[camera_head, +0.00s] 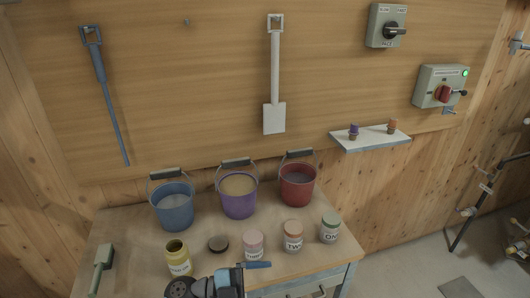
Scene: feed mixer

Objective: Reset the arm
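A black and grey-blue part of my arm (215,286) shows at the bottom edge, left of centre, in front of the table's near side. It seems to be my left arm, but its fingertips cannot be made out. A blue bar (258,265) sticks out to the right at its top; I cannot tell whether it is held. An open yellow jar (178,258) stands just behind this arm part, with a dark round lid (218,243) lying beside it. My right gripper is not seen.
The table (125,225) holds blue (172,208), purple (239,205) and red (297,190) buckets, several labelled jars (292,237) and a green tool (102,263). A shelf (370,140), switch boxes (440,86) and hanging tools (274,85) are on the wall.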

